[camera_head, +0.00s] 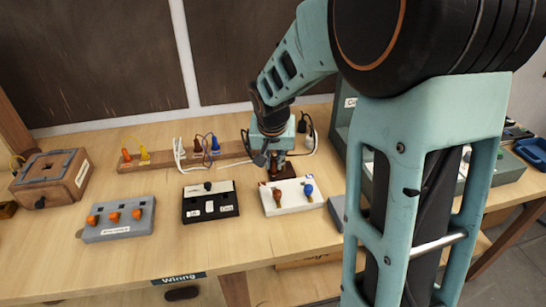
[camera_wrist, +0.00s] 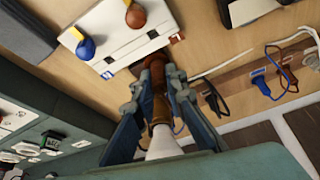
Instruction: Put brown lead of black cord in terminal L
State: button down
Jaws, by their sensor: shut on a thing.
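My gripper (camera_wrist: 153,80) is shut on a brown lead (camera_wrist: 160,108), whose brown body shows between the fingers in the wrist view. In the head view my gripper (camera_head: 272,158) is over the back edge of the white terminal block (camera_head: 293,207). The block has a brown lever (camera_head: 278,197) and a blue lever (camera_head: 308,189). In the wrist view the block (camera_wrist: 125,38) carries a reddish label (camera_wrist: 178,37) at its right corner and a blue label (camera_wrist: 107,75) at its left. The fingers hide part of the lead; I cannot tell if it touches the terminal. A black cord (camera_head: 316,140) curves beside my gripper.
A wooden rack (camera_head: 160,160) behind holds yellow and blue leads and a white cord (camera_head: 179,152). A black-and-white switch box (camera_head: 210,205) and a grey box with orange knobs (camera_head: 118,219) stand to the left. A green case (camera_head: 345,120) stands right of my gripper.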

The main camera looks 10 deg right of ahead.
aim_at(273, 172)
jog(key=shift+f+b, duration=1.4)
jog(key=shift+f, duration=0.8)
jog(key=shift+f+b, duration=0.6)
jog(key=shift+b, duration=0.05)
jog(key=shift+f+b, duration=0.55)
jog(key=shift+b, duration=0.15)
jog(key=c, duration=1.9)
grip_release()
